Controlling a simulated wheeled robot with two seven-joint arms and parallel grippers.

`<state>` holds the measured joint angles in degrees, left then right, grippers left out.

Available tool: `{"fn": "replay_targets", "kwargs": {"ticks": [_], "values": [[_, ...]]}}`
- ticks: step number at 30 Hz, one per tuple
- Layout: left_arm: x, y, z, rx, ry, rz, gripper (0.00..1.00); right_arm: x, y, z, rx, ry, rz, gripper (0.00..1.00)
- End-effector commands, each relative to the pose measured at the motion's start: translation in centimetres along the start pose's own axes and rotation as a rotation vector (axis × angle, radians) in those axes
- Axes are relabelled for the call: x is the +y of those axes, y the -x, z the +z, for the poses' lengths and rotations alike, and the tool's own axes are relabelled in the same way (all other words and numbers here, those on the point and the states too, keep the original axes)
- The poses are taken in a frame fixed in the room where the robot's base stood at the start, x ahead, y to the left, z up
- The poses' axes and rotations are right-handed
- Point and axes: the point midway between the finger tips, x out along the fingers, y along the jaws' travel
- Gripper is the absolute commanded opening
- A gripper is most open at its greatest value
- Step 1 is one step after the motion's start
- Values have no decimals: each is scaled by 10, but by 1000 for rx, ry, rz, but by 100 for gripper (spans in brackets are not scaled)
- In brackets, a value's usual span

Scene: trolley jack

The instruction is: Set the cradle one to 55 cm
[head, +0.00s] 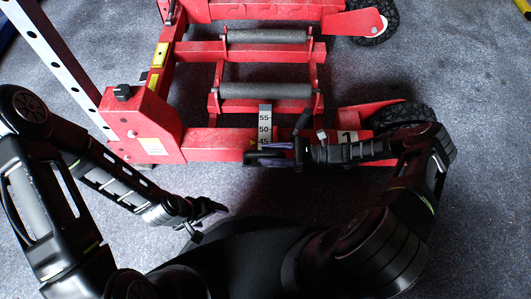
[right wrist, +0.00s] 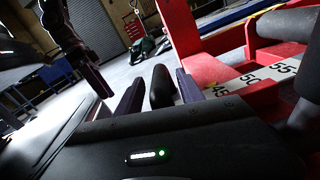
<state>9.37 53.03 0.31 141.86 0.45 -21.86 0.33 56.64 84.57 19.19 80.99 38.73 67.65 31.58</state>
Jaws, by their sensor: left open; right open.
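The red trolley jack has a near cradle with a grey roller (head: 265,90) and a plate marked 1 (head: 346,137), partly covered by my right arm. A white scale (head: 265,117) marked 55, 50 and 45 lies below the roller; its lower end is hidden by my right gripper. The scale also shows in the right wrist view (right wrist: 250,78). My right gripper (head: 282,151) is open at the near rail. In the right wrist view, a black rounded handle (right wrist: 162,87) stands between its fingers, not clasped. My left gripper (head: 207,210) is open and empty, low at left, apart from the jack.
A second grey roller (head: 267,36) lies farther back on the jack. A red post base with a black knob (head: 123,92) and a pale perforated upright (head: 55,60) stand at left. Black wheels (head: 402,116) are at right. Grey floor is clear right of the jack.

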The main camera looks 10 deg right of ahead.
Motion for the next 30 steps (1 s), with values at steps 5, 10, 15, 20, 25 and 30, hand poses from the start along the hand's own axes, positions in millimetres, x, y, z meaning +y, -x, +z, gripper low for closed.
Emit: {"fn": "replay_targets", "kwargs": {"ticks": [5,10,15,20,25,30], "values": [[-1,-2,0,1,0,0,76,0,-15,0,0,0,0,45],[-1,-2,0,1,0,0,76,0,-17,0,0,0,0,45],[-1,-2,0,1,0,0,76,0,-16,0,0,0,0,40],[-1,-2,0,1,0,0,76,0,-16,0,1,0,0,27],[-1,-2,0,1,0,0,76,0,-16,0,0,0,0,13],[-1,-2,0,1,0,0,76,0,-16,0,0,0,1,0]]}}
